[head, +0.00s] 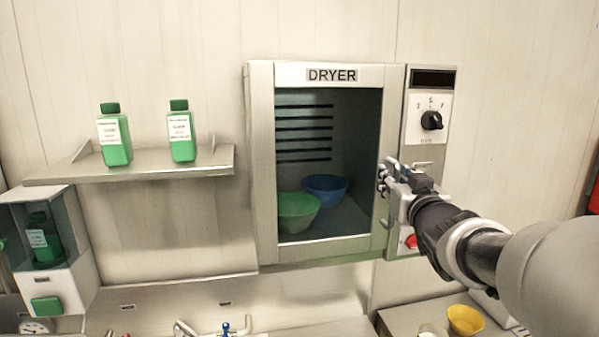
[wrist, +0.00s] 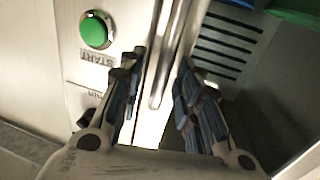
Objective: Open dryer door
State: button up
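The dryer (head: 330,160) is a metal wall cabinet with a framed, windowed door (head: 262,150) that looks shut. The door's vertical bar handle (wrist: 165,60) shows in the wrist view; in the head view my gripper largely covers it. My gripper (head: 386,178) is at the right edge of the door. In the wrist view its two fingers (wrist: 157,78) are apart, one on each side of the handle, with gaps showing. I cannot tell whether either finger touches it.
A green bowl (head: 297,211) and a blue bowl (head: 326,187) are inside the dryer. The control panel has a black knob (head: 431,120), a red button (head: 411,241) and a green START button (wrist: 95,32). A shelf (head: 150,171) with two green bottles is at left. A yellow bowl (head: 466,320) stands below.

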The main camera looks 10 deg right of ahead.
jog(key=shift+s, duration=0.15)
jog(key=shift+c, duration=0.8)
grip_shut()
